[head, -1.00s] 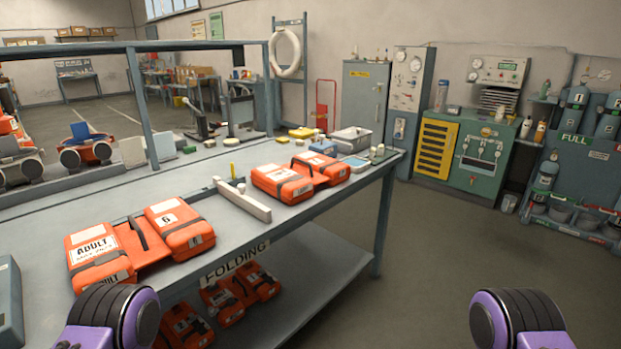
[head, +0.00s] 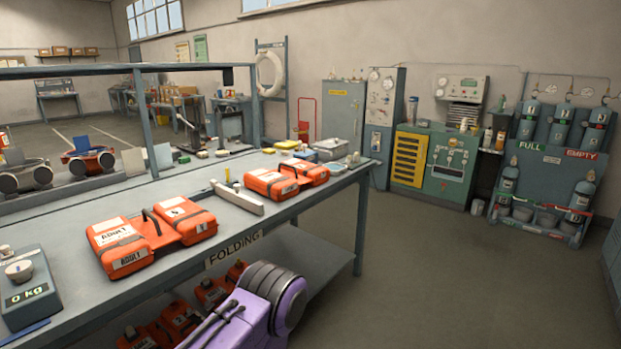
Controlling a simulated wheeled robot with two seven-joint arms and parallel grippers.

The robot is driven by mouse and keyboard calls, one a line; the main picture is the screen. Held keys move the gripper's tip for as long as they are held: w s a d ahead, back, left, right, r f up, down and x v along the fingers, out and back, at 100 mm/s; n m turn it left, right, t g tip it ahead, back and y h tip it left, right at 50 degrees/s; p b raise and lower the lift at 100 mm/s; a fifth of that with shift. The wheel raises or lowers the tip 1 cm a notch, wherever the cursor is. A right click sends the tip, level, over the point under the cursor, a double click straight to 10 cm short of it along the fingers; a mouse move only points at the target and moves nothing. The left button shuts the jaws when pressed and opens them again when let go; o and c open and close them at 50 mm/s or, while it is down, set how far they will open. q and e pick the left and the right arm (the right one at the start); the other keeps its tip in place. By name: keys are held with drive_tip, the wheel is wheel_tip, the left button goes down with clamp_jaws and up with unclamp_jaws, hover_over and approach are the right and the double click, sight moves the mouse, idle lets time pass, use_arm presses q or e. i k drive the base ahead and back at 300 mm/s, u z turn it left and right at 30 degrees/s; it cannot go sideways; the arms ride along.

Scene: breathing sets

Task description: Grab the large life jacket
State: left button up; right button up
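A folded orange life jacket (head: 157,250) with a dark strap and a white label reading ADULT lies on the near part of the folding table. A second orange life jacket (head: 270,187) lies farther along the table, beyond a low pale bar; its label is too small to read. I cannot tell for certain which is the large one. A purple and black link of one of my arms shows at the bottom centre, in front of the table edge. Neither gripper is in view.
The table (head: 325,196) has a FOLDING sign on its front edge and a lower shelf holding more orange jackets. A scale (head: 27,295) reading 0 kg stands at the near left. Green machine (head: 435,165) and cylinder rack (head: 545,190) stand behind; open floor lies right.

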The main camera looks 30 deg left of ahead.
sight(281, 184)
drive_tip(key=z, duration=0.2)
drive_tip(key=i, duration=2.55)
drive_tip(key=u, duration=1.6)
drive_tip(key=i, duration=0.8)
drive_tip(key=u, duration=0.8)
